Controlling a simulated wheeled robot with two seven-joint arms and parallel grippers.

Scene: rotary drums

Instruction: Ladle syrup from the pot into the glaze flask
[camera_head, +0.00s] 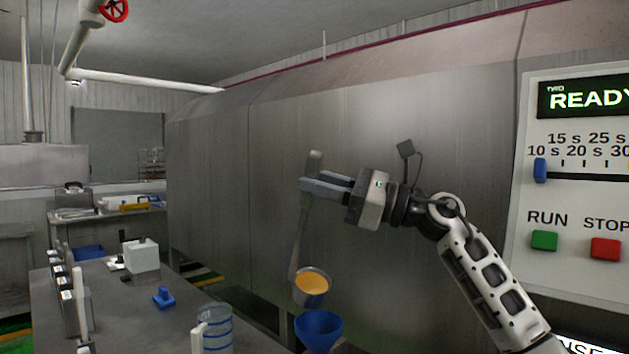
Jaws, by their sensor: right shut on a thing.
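My right gripper (310,187) is shut on the upper part of a long grey ladle (302,232). The ladle hangs down, its handle slightly tilted, and its cup (312,299) holds amber syrup (312,285). A blue funnel (318,328) is just below the cup in the picture, at the bottom of the view. What the funnel sits on is cut off, so I cannot make out the glaze flask. I cannot make out the pot. My left gripper is not in view.
A clear jug with blue bands (218,330) stands on the grey table (150,312) left of the funnel. A white box (141,258) and a small blue object (163,296) are farther back. A large metal drum housing (400,130) fills the background; a control panel (580,190) reading READY is right.

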